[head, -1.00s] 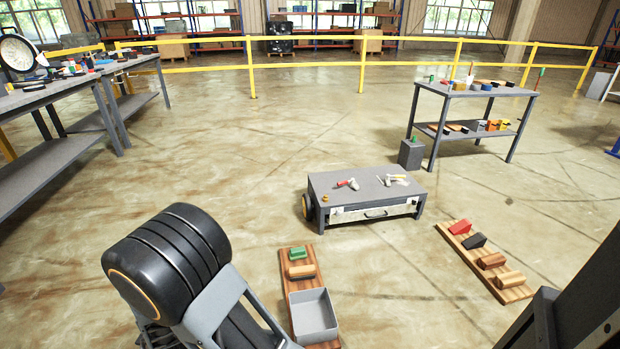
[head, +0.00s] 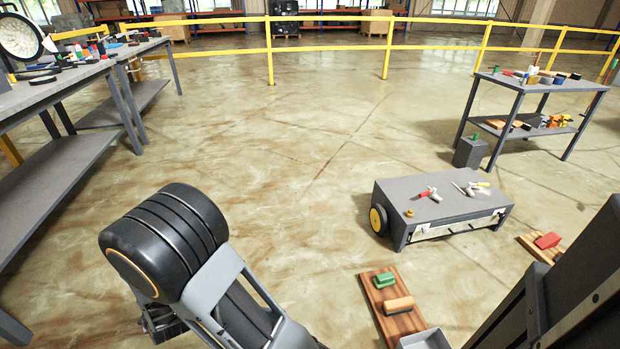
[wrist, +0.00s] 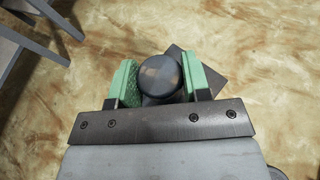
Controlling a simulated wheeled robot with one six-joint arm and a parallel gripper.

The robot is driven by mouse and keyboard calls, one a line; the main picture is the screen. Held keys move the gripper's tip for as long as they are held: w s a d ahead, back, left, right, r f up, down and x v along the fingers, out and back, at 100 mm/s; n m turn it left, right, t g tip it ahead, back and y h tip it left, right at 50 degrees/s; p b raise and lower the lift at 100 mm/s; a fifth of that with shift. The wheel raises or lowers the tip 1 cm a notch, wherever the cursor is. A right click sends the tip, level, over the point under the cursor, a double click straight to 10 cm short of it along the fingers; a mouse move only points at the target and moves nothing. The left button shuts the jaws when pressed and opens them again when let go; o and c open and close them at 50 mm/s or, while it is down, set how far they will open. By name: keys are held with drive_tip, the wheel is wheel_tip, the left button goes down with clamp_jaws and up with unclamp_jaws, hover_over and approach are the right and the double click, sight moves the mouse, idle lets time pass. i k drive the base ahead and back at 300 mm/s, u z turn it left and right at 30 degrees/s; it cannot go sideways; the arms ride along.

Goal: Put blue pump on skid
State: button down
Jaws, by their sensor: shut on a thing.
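In the wrist view my gripper (wrist: 162,82) has its green-padded fingers closed on a dark blue-grey round-topped thing (wrist: 160,72), which looks like the blue pump. A dark flat square part (wrist: 205,70) shows behind it; I cannot tell whether it belongs to the pump. Bare floor lies below. In the head view my arm covers the lower left and the held thing is not clearly seen. A wooden board (head: 379,292), possibly the skid, lies on the floor at lower centre, bearing a green block (head: 384,280), a tan block (head: 398,305) and a grey open box (head: 426,341), cut by the frame.
Another board (head: 530,248) with a red block (head: 547,240) is partly hidden at right. Workbenches (head: 65,85) stand at left, a two-level table (head: 540,84) at back right. The middle floor is clear.

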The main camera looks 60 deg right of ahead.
sight(400, 190)
drive_tip(key=i, duration=1.05)
drive_tip(key=z, duration=2.45)
drive_tip(key=i, duration=2.85)
drive_tip(key=z, duration=1.65)
